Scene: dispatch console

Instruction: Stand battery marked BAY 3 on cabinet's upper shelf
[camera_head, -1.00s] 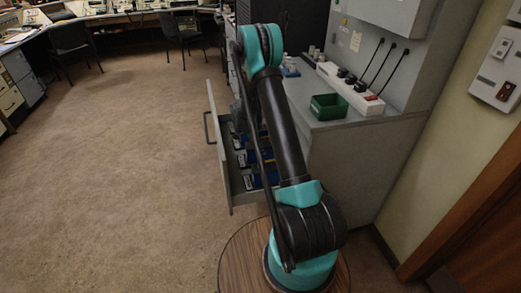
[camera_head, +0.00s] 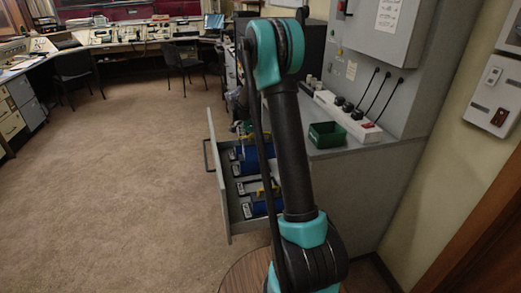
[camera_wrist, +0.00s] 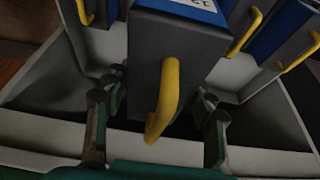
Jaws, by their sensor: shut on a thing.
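In the wrist view my gripper (camera_wrist: 157,108) has one finger on each side of a dark grey battery (camera_wrist: 150,52) and is shut on it. The battery has a yellow handle (camera_wrist: 166,98) on its near face and a blue top with a white label, only partly in frame. I cannot read a bay number on it. In the head view, several blue batteries (camera_head: 244,158) with white labels lie in the open drawer (camera_head: 224,190). My arm hides part of the drawer. No open cabinet shelf can be made out.
A grey counter (camera_head: 338,150) stands right of the drawer, bearing a green tray (camera_head: 327,135) and a white power strip (camera_head: 346,117) with plugs. A grey wall box (camera_head: 380,25) hangs above. Open carpet (camera_head: 110,180) lies left. Other yellow handles (camera_wrist: 243,32) are close beside the held battery.

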